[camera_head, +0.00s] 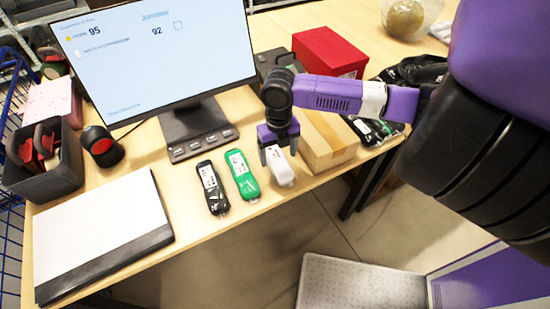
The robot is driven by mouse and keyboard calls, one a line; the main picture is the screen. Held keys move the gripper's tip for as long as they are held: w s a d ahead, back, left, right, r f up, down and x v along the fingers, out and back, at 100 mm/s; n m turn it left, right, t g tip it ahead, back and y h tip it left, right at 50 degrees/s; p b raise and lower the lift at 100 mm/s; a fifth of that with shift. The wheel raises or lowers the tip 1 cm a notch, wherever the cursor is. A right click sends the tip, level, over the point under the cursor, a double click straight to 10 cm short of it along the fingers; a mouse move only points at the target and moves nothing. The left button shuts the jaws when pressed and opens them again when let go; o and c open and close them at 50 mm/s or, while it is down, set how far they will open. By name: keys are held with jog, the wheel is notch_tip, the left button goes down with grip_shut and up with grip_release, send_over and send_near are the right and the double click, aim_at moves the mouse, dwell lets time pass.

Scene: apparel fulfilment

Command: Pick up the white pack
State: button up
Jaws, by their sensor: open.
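The white pack (281,172) lies on the wooden table near its front edge, to the right of a green pack (242,174) and a black pack (212,188). My gripper (279,157) hangs over the far end of the white pack with its fingers pointing down. The fingers are open and partly cover that end. I cannot tell whether they touch the pack or sit on both sides of it.
A cardboard box (325,140) stands close on the right of the white pack. A monitor (150,50) stands behind the packs, with a red box (329,52) at the back. A white scale-like panel (100,235) lies at the left.

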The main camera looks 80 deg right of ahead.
aim_at(279, 162)
jog(key=f, duration=0.2)
jog(key=f+p, duration=0.1)
jog(key=f, duration=0.2)
jog(key=shift+s+d, duration=0.1)
jog(key=shift+d, duration=0.1)
jog(key=shift+c, duration=0.2)
jog(key=c, duration=1.4)
